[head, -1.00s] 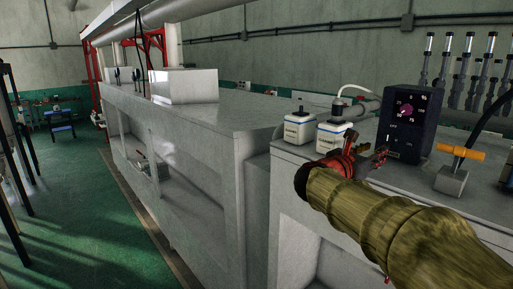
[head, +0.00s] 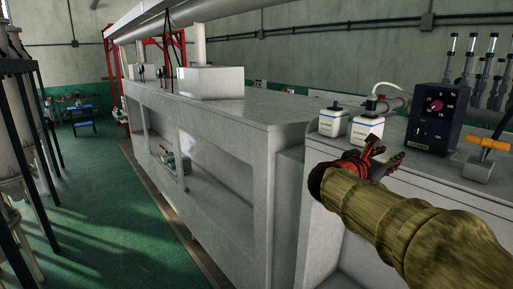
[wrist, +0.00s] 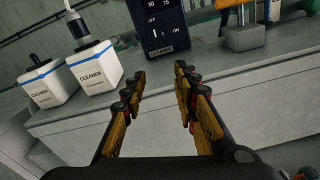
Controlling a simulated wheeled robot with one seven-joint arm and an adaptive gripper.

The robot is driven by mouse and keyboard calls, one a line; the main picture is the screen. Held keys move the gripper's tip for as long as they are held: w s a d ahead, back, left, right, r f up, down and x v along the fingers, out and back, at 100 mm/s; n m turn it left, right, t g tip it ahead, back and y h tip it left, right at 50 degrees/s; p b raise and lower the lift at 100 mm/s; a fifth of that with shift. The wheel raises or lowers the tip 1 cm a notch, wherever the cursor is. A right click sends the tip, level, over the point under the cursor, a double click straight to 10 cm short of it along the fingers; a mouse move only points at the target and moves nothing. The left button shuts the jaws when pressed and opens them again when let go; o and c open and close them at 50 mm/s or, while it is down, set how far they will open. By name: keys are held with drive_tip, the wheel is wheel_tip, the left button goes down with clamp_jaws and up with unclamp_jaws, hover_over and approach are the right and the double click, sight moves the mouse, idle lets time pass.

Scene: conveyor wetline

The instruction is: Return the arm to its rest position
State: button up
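My gripper (head: 384,154) is in front of the grey counter's edge in the head view, at the end of my sleeved arm. In the wrist view my gripper (wrist: 160,88) has its two yellow and black fingers well apart. Nothing is between them. The fingers point toward the counter and the dark control box (wrist: 158,25), apart from both.
Two white cleaner bottles (head: 366,131) (head: 332,121) stand on the counter (head: 460,185). The control box (head: 436,118) with a pink knob and an orange-handled valve (head: 483,158) are to their right. A long grey bench (head: 250,110) runs left. The green floor (head: 105,200) is clear.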

drive_tip(key=s+a+f+m+g+y+b, duration=0.1)
drive_tip(key=s+a+f+m+g+y, duration=0.15)
drive_tip(key=s+f+m, duration=0.55)
drive_tip(key=s+a+f+m+g+y+b, duration=0.1)
drive_tip(key=s+f+m+g+y, duration=0.2)
drive_tip(key=f, duration=0.9)
drive_tip(key=s+a+f+m+y+b, duration=0.4)
drive_tip(key=s+a+f+m+b, duration=0.1)
drive_tip(key=s+f, duration=0.6)
drive_tip(key=s+a+f+m+y+b, duration=0.4)
drive_tip(key=s+a+f+m+b, duration=0.2)
drive_tip(key=s+f, duration=0.5)
drive_tip(key=s+a+b, duration=0.2)
drive_tip(key=s, duration=0.1)
drive_tip(key=shift+a+m, duration=0.15)
drive_tip(key=shift+m, duration=0.15)
drive_tip(key=shift+r, duration=0.1)
